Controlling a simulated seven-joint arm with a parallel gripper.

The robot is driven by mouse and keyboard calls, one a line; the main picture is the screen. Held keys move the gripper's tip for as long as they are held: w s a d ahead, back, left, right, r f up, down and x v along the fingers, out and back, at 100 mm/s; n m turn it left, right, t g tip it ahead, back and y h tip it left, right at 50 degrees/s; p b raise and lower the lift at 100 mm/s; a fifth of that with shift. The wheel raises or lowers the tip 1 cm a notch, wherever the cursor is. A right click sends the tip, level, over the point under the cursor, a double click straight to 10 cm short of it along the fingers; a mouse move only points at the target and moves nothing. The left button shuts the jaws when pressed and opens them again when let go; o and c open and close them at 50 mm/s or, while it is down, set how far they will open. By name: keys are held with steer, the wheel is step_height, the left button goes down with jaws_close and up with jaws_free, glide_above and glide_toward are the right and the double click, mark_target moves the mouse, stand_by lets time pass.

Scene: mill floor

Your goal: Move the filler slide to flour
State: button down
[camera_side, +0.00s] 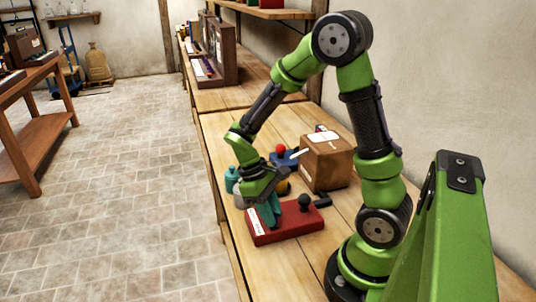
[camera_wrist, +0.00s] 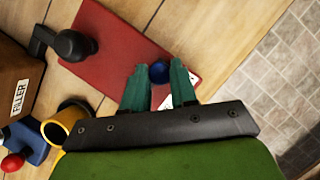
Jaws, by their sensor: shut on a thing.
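A low red base (camera_side: 292,225) sits on the bench, with a white label (camera_side: 257,222) on its left end. A blue knob (camera_wrist: 158,72) stands near that end. My gripper (camera_side: 269,214) reaches down over the base's left part. In the wrist view my gripper's teal fingers (camera_wrist: 159,88) stand on both sides of the blue knob and are shut on it. The fingers hide the knob in the side view, and the label's wording cannot be read.
A brown box (camera_side: 328,165), marked FILLER in the wrist view (camera_wrist: 15,85), stands behind the base. A blue item with a red ball (camera_side: 281,149) and a yellow cup (camera_wrist: 58,128) stand close by. Teal bottle (camera_side: 231,175) is left of my wrist. Bench edge lies left.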

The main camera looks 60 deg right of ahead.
steer(key=shift+w+d, duration=2.35)
steer(key=shift+w, duration=0.05)
steer(key=c, duration=0.9)
jaws_free()
steer(key=shift+s, duration=0.1)
steer(key=shift+a+r, duration=0.1)
steer(key=shift+r, duration=0.05)
steer(key=v, duration=1.6)
steer(key=shift+r, duration=0.35)
